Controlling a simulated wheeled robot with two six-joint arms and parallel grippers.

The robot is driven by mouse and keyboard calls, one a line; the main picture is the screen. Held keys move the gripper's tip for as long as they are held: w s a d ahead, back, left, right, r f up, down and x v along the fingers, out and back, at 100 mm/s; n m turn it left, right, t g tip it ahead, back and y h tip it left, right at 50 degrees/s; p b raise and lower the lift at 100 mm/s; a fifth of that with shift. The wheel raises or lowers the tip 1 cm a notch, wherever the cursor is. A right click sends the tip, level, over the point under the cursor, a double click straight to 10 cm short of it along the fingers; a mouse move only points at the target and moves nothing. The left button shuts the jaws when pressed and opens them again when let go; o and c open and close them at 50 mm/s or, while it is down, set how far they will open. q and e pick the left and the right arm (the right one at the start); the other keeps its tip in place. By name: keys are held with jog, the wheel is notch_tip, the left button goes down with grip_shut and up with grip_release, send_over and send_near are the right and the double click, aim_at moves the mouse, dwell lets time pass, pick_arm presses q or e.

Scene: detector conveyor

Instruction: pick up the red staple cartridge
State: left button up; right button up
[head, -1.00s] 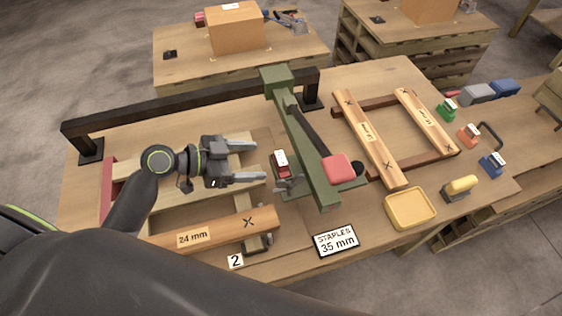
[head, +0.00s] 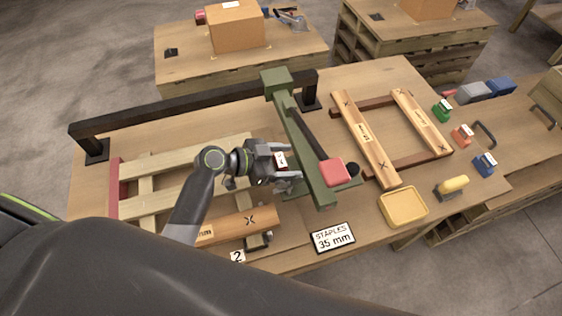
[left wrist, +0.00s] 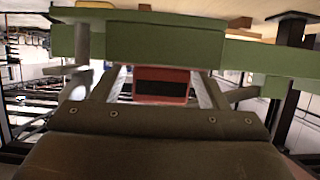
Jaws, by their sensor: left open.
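A red cartridge (head: 281,159) with a white label sits at the left side of the green stapler arm (head: 309,168). My left gripper (head: 289,161) is open, with its fingers on either side of this cartridge. In the left wrist view, the red cartridge (left wrist: 160,84) shows a dark band and lies between the two fingers, in front of the green arm (left wrist: 150,45). I cannot tell whether the fingers touch it. The gripper hides part of it in the head view. Another orange-red labelled block (head: 463,134) stands at the right. My right gripper is not in view.
A sign (head: 333,238) reads "STAPLES 35 mm". A yellow tray (head: 403,222), a green block (head: 441,110) and a blue block (head: 485,164) stand at the right. A wooden frame (head: 365,143) lies beyond the stapler. The stapler's red pad (head: 332,173) is close by.

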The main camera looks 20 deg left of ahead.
pick_arm(q)
jog(key=shift+w+d+f, duration=0.1)
jog(key=shift+d, duration=0.05)
jog(key=c, duration=1.1)
